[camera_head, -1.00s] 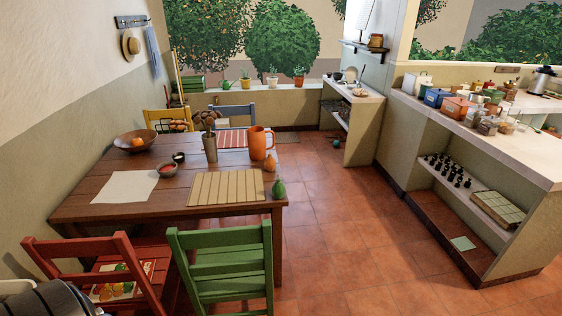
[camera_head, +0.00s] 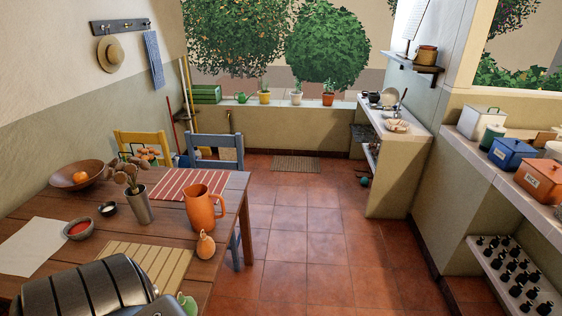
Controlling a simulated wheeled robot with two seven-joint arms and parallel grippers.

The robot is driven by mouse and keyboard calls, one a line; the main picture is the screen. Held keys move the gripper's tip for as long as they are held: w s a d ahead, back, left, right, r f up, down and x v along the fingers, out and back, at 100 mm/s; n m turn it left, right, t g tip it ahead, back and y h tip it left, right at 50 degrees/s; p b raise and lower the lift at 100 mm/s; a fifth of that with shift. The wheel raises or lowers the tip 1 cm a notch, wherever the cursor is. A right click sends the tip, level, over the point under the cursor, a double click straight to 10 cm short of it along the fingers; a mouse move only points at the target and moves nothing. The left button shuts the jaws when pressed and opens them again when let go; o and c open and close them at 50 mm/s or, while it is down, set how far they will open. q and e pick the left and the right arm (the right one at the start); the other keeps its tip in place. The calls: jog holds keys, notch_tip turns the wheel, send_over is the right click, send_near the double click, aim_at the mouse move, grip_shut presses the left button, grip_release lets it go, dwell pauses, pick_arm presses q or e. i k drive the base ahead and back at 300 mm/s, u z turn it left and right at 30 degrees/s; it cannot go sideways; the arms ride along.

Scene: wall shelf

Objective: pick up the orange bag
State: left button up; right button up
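I cannot pick out an orange bag for sure. Several round orange-brown items (camera_head: 148,154) show behind the table at the yellow chair (camera_head: 140,143), partly hidden by the chair. I cannot tell whether they are in a bag. A small orange-brown container (camera_head: 427,55) stands on the wall shelf (camera_head: 414,65) at the upper right; its kind is unclear. A dark ribbed part of my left arm covers the lower left. Neither gripper shows.
The wooden table (camera_head: 170,219) fills the left, with an orange pitcher (camera_head: 204,207) and bowl (camera_head: 77,175) on it. A blue chair (camera_head: 217,152) stands behind. A counter (camera_head: 500,185) with boxes runs along the right. The tiled floor (camera_head: 310,235) between is clear.

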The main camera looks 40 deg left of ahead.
aim_at(205, 247)
jog(key=i, duration=3)
jog(key=u, duration=3)
